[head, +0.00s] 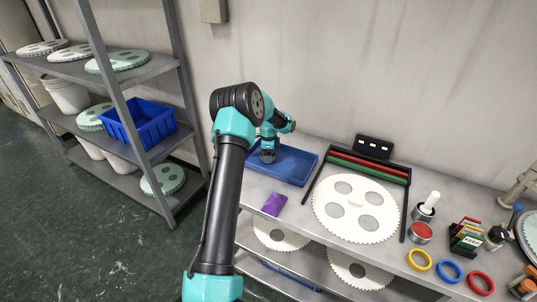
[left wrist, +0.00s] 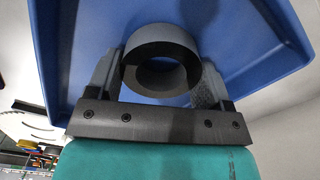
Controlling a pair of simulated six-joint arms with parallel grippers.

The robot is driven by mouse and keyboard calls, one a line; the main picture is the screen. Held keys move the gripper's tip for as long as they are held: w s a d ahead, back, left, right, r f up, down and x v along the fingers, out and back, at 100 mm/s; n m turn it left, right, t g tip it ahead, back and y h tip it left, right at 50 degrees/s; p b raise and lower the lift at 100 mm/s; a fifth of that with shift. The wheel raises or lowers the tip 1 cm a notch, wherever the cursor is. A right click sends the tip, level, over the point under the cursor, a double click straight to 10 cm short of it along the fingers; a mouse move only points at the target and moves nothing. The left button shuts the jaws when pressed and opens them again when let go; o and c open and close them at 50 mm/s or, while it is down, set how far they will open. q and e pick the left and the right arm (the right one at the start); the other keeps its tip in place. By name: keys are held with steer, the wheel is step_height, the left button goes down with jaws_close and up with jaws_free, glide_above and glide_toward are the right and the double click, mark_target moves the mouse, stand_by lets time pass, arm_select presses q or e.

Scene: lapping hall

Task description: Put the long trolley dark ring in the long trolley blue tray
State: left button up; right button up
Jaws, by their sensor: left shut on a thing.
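The dark ring (left wrist: 160,48) is held between the two fingers of my left gripper (head: 267,157) in the left wrist view. The blue tray (head: 301,164) sits at the left end of the long trolley's top. My left gripper is over the left part of this tray, pointing down. The tray also fills much of the left wrist view (left wrist: 262,38), behind the ring. In the head view the ring is not clearly visible at the gripper. I cannot tell whether the ring touches the tray floor. My right gripper is not in view.
A purple block (head: 274,204) lies in front of the tray. A large white toothed disc (head: 330,222) lies right of it in a dark frame. Yellow (head: 419,260), blue (head: 450,271) and red (head: 481,282) rings lie near the front edge. Shelves (head: 165,150) stand left with a blue bin (head: 152,127).

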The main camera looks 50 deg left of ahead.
arm_select(q)
steer(key=shift+f, duration=0.15)
steer(key=o, duration=1)
step_height(320, 180, up, 12)
steer(key=shift+r, duration=0.2)
stand_by(0.4)
